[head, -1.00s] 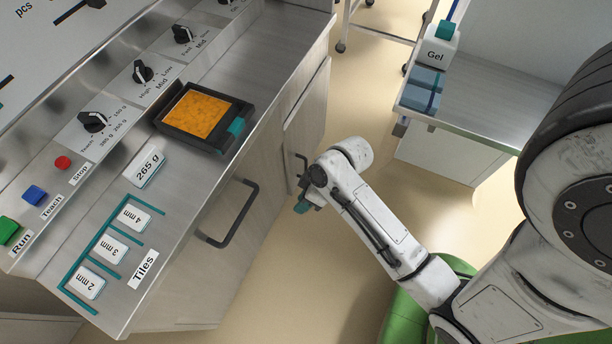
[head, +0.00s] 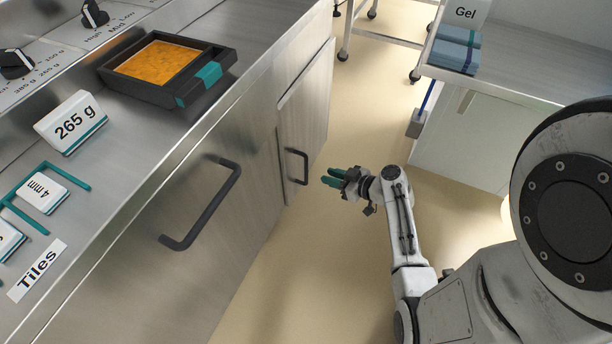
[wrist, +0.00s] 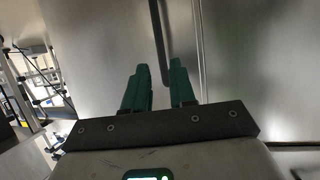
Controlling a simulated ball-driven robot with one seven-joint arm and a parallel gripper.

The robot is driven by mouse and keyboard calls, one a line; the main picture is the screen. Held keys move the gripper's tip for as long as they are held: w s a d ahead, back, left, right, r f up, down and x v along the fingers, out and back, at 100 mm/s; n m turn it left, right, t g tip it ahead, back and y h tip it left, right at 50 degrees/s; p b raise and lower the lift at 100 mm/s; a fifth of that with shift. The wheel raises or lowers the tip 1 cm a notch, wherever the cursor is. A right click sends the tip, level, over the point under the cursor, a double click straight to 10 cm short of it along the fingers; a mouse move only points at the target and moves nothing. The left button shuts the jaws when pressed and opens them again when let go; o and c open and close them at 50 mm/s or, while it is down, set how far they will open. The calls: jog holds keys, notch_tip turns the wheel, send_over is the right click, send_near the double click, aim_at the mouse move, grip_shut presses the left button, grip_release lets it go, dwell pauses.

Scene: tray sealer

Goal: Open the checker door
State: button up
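Two metal cabinet doors are in the front of the counter in the head view; no label shows which is the checker door. The farther, narrower door (head: 307,110) has a small dark bar handle (head: 296,168). The nearer, wider door (head: 165,205) has a larger dark handle (head: 208,205). Both doors look shut. My gripper (head: 326,177) has teal fingers, open and empty, pointing at the small handle, a little to its right and apart from it. In the wrist view my gripper (wrist: 160,68) has a dark upright handle bar (wrist: 158,35) in line with the gap between its fingers.
The counter above carries a black tray of orange food (head: 158,62), a 265 g block (head: 72,122) and tiles. Beige floor (head: 310,255) is clear in front of the doors.

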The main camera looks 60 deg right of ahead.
jog(key=b, duration=0.3)
send_over(306, 182)
jog(key=f, duration=0.4)
jog(key=shift+w+d, duration=0.15)
jog(key=shift+d, duration=0.15)
jog(key=shift+c, duration=0.5)
grip_shut()
